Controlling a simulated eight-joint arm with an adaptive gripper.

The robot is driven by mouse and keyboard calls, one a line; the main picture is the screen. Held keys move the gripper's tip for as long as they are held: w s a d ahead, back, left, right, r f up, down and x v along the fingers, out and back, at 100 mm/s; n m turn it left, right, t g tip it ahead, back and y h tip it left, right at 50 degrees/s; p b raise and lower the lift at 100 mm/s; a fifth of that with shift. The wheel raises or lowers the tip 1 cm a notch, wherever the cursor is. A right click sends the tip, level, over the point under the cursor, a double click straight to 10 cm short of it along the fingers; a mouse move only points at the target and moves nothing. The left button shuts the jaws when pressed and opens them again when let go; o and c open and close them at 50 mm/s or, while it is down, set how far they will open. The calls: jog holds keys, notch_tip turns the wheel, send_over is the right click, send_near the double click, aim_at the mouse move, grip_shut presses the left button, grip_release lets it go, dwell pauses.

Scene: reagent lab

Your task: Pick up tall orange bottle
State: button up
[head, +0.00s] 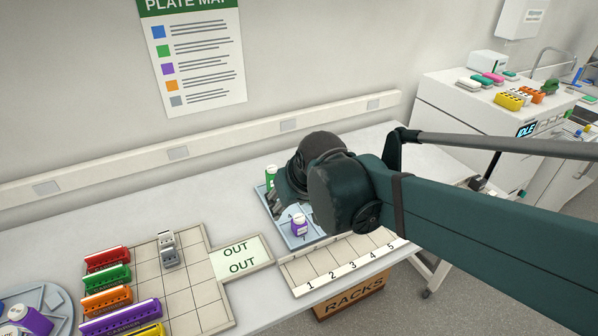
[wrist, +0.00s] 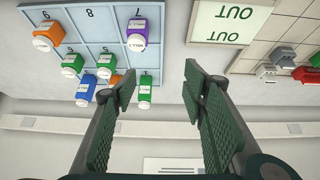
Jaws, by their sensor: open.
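A second orange piece (wrist: 116,80) shows mostly hidden behind a green bottle and my left finger; I cannot tell which orange one is tall. My gripper (wrist: 160,80) is open and empty, its fingers wide apart, with the green bottle (wrist: 145,88) close to the left fingertip. In the head view my wrist hides most of the tray (head: 268,214), and no orange bottle shows there.
Other bottles share the tray: purple (head: 299,226), blue (wrist: 86,90) and green (wrist: 73,65). An OUT board (head: 240,265) and a numbered strip (head: 345,262) stand in front. Coloured racks (head: 106,258) sit at left. The wall rail (head: 220,136) runs behind.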

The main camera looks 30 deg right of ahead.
jog(key=w+d+r+g+p, duration=0.1)
jog(key=w+d+p, duration=0.25)
jog(key=w, duration=0.25)
jog(key=w+d+r+p, duration=0.1)
jog(key=w+d+p, duration=0.25)
jog(key=w, duration=0.25)
jog(key=w+d+f+g+p, duration=0.1)
jog(key=w+d+f+p, duration=0.5)
jog(key=w+d+p, duration=0.2)
jog(key=shift+w+d+f+p, duration=0.3)
jog(key=shift+w+f+p, duration=0.05)
jog(key=shift+w+p, duration=0.7)
jog(key=shift+x, duration=1.25)
jog(key=shift+f, duration=0.1)
jog(key=shift+p+x, duration=0.5)
jog(key=shift+x, duration=2)
